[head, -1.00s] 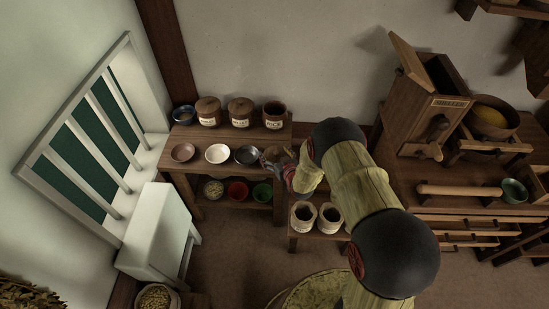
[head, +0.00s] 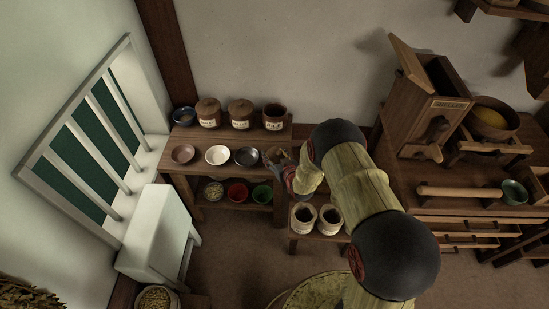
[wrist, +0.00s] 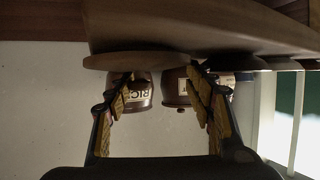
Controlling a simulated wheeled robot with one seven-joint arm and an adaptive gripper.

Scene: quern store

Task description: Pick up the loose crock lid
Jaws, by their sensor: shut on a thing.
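The loose crock lid (wrist: 137,61) is a thin brown disc seen edge-on in the wrist view, at the fingertips. My gripper (wrist: 162,78) is shut on it, with its fingers apart on either side; the exact contact is hard to see. In the head view my gripper (head: 279,158) is at the right end of the table's front row, with the brown lid (head: 272,154) partly hidden by it. An open brown crock (head: 275,117), labelled RICE, stands behind; two lidded crocks (head: 209,112) (head: 240,114) stand to its left.
The wooden table (head: 222,137) also holds a brown bowl (head: 183,154), a white bowl (head: 217,155) and a dark bowl (head: 246,156) close left of my gripper. A wooden mill (head: 433,105) stands at the right.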

